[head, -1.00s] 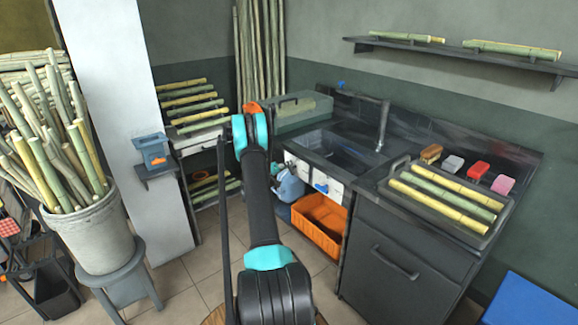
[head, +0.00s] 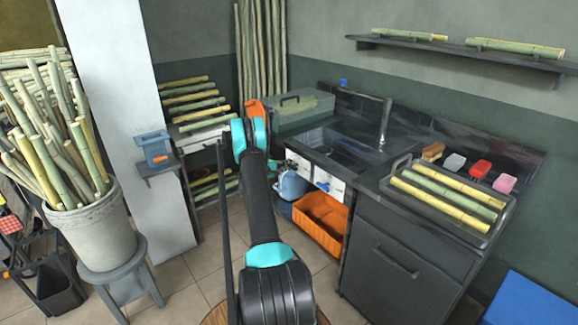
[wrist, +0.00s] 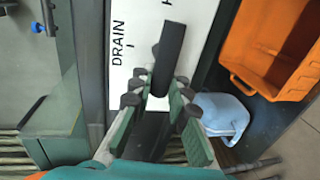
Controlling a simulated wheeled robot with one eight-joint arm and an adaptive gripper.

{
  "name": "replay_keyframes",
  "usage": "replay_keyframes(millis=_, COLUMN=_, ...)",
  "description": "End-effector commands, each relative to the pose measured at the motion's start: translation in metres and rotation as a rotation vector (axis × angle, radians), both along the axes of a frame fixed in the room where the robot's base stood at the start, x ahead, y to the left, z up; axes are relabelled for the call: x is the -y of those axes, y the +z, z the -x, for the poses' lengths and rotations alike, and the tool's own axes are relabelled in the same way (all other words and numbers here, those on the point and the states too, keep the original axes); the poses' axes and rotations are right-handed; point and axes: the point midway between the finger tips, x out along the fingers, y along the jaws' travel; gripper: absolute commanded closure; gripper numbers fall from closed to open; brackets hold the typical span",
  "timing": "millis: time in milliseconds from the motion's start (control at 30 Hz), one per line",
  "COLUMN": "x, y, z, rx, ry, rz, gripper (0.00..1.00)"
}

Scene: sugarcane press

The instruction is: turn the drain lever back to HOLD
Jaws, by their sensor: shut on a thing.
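The dark drain lever (wrist: 172,48) stands out from a white panel (wrist: 140,14) in the wrist view. The panel bears the word DRAIN beside a short tick, and part of a letter, cut off at the top edge. The lever's free end points up in the picture, right of the DRAIN tick. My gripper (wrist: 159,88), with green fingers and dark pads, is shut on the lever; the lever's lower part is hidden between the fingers. In the head view the white panel (head: 335,187) shows under the sink, while my arm hides the gripper and lever.
An orange crate (head: 320,224) and a blue-grey jug (head: 291,184) sit under the counter, close to the panel. The crate also shows in the wrist view (wrist: 262,50). A tray (head: 478,236) of cane lies on the counter at right. The tiled floor before the counter is open.

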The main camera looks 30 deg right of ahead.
Motion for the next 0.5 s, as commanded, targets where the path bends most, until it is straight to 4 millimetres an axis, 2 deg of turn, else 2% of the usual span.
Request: replay_keyframes(millis=500, x=-0.0021, y=-0.0019, z=-0.0009, rx=-0.032, ry=0.001, rz=0.001, gripper=1.00)
